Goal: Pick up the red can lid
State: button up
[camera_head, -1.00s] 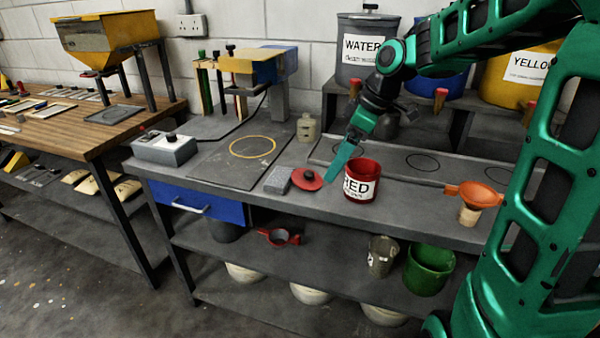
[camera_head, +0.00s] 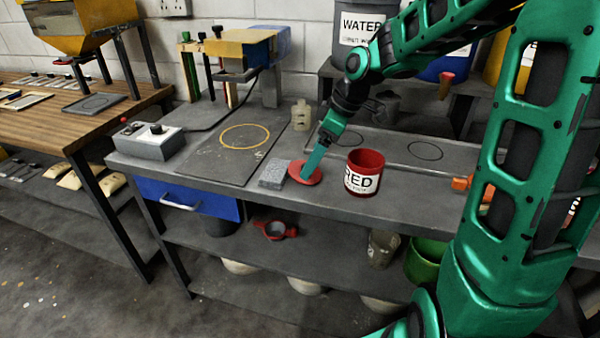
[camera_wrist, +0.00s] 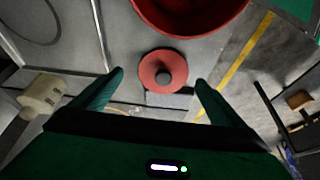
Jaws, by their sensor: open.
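The red can lid (camera_head: 297,172) is a flat red disc lying on the grey bench, between a grey block and the red can (camera_head: 364,172). In the wrist view the lid (camera_wrist: 151,74) shows a dark round knob (camera_wrist: 163,76) at its centre. My gripper (camera_head: 310,170) points down over the lid and hides part of it in the head view. In the wrist view my gripper (camera_wrist: 160,78) is open, with its two green fingers on either side of the lid's near part and nothing held. I cannot tell the exact height of the fingertips above the lid.
The red can also shows in the wrist view (camera_wrist: 190,12), close beyond the lid. The grey block (camera_head: 272,175) lies just left of the lid. A pale bottle (camera_head: 301,115) stands behind. A control box (camera_head: 152,141) is at the left. The bench's front edge is near.

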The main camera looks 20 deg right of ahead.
aim_at(294, 169)
jog(key=x, duration=0.4)
jog(key=shift+s+a, duration=0.1)
jog(key=shift+a, duration=0.2)
jog(key=c, duration=1.1)
jog(key=shift+r, duration=0.1)
